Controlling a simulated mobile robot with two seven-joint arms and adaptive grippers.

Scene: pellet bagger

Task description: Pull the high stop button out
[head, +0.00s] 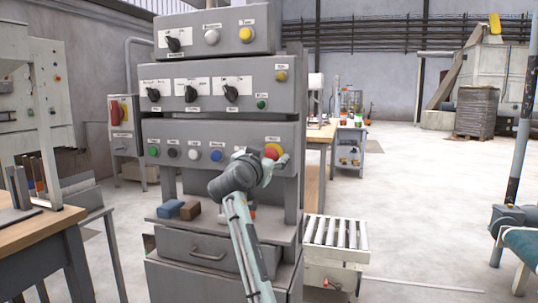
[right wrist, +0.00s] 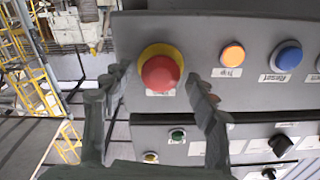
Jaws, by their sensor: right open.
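The high stop button (head: 273,151) is a red mushroom head at the right end of the lower button row on the grey panel. In the right wrist view the red button (right wrist: 161,73) sits on a yellow ring, between my right gripper's fingers. My right gripper (head: 262,157) is open in front of the panel and partly covers the button in the head view. In the right wrist view the fingers (right wrist: 158,85) stand on both sides of the button, with a visible gap to its head. Whether the fingertips reach past the head is hard to tell. My left gripper is not in view.
Blue (head: 216,155), white, black and green buttons line the same panel. Above are panels with black rotary knobs (head: 231,92). A blue block (head: 170,209) and a brown block (head: 190,211) lie on the ledge below. A roller conveyor (head: 336,233) stands at right.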

